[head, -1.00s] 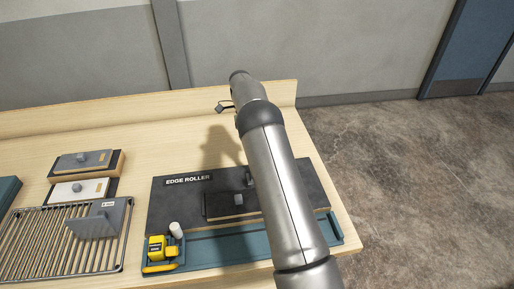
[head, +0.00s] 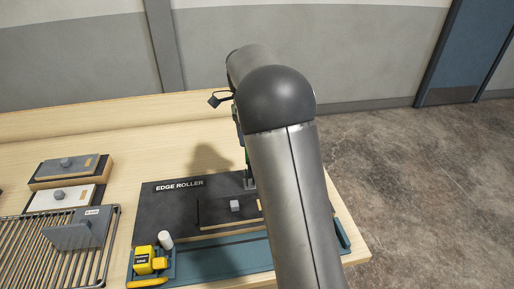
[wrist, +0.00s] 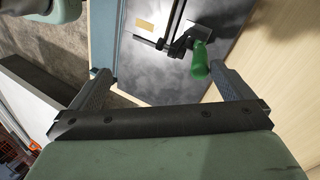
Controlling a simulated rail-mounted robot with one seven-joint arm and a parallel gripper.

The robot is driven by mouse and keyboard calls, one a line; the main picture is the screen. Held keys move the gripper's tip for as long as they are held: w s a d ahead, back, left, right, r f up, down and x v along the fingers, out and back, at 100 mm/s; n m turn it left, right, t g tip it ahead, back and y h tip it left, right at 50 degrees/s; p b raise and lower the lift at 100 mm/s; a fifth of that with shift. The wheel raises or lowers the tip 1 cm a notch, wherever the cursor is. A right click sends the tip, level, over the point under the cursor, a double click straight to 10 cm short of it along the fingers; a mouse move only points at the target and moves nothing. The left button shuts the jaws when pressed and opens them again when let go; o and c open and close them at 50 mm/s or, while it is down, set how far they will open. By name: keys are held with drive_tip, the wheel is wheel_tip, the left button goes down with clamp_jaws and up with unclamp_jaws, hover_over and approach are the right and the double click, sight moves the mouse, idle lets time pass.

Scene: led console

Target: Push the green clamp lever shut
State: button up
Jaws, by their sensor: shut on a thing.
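The green clamp lever (wrist: 200,62) shows at the upper right of the wrist view, its rounded handle joined to a dark metal clamp (wrist: 178,47). My gripper (wrist: 163,70) has the handle between its fingers, near the right fingertip; bare space shows toward the left finger, and how firm the contact is cannot be told. How far the lever is swung cannot be told.
A teal tray (head: 215,268) along the plate's front holds a yellow device (head: 144,262) and a white cylinder (head: 166,240). A wire rack (head: 60,260) and two blocks with knobs stand left. The wooden bench (head: 110,128) is clear behind.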

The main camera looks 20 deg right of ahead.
drive_tip(key=s+r+g, duration=0.3)
drive_tip(key=s+r, duration=0.1)
drive_tip(key=s, duration=0.2)
drive_tip(key=shift+s+a+r+g+y, duration=0.25)
drive_tip(key=shift+a+r+g+y, duration=0.05)
drive_tip(key=shift+a+g+y, duration=0.1)
drive_tip(key=w+d+f+t, duration=0.1)
drive_tip(key=w+f+t, duration=0.2)
drive_tip(key=w+t, duration=0.1)
drive_tip(key=shift+w+h+p, duration=0.4)
drive_tip(key=shift+w+p, duration=0.05)
drive_tip(key=shift+w, duration=0.45)
drive_tip(key=shift+r+p, duration=0.35)
drive_tip(key=c, duration=0.3)
drive_tip(key=shift+s+d+r, duration=0.1)
drive_tip(key=shift+s+r, duration=0.45)
drive_tip(key=c, duration=0.9)
drive_tip(key=s+p+v, duration=0.1)
drive_tip(key=p+v, duration=0.2)
drive_tip(key=v, duration=0.5)
drive_tip(key=s+r+p+v, duration=0.1)
drive_tip(key=p+v, duration=0.2)
drive_tip(key=v, duration=0.6)
drive_tip(key=shift+s+a+r, duration=0.15)
drive_tip(key=shift+s+a, duration=0.25)
